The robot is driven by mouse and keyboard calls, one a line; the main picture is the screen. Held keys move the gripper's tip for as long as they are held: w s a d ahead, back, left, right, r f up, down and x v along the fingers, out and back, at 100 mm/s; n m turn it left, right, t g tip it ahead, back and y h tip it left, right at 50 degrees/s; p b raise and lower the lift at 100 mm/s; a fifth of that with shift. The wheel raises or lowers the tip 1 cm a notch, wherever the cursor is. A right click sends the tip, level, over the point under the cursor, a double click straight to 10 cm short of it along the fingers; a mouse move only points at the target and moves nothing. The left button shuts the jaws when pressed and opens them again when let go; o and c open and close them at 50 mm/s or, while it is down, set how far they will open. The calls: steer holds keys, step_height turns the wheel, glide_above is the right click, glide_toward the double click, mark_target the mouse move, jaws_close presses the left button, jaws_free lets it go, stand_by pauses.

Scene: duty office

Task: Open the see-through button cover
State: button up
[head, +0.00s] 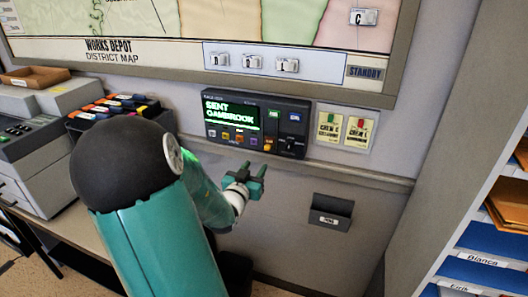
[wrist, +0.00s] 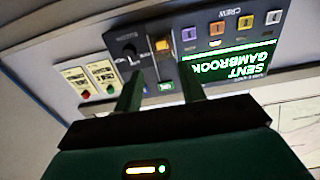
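A dark control panel (head: 257,123) hangs on the wall below the map, with a lit green screen (head: 230,114) reading "SENT GAMBROOK". It shows upside down in the wrist view, with an orange button (wrist: 163,46) beside a black knob (wrist: 129,50). I cannot clearly make out the see-through cover or which button it is over. A green button (head: 273,114) and a blue button (head: 295,117) sit at the panel's upper right. My gripper (head: 254,172) is open and empty, in front of and below the panel. In the wrist view its fingers (wrist: 162,90) are apart, with the green button visible between them.
Two yellow crew cards (head: 343,130) are right of the panel. A small dark wall holder (head: 331,212) is below. A grey machine (head: 40,140) and a rack of coloured items (head: 115,105) stand at the left. Blue shelves (head: 490,245) stand at the right.

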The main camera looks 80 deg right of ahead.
mark_target(266, 148)
steer(key=d, duration=1)
steer(key=shift+s+d, duration=0.25)
steer(key=shift+s, duration=0.15)
jaws_close()
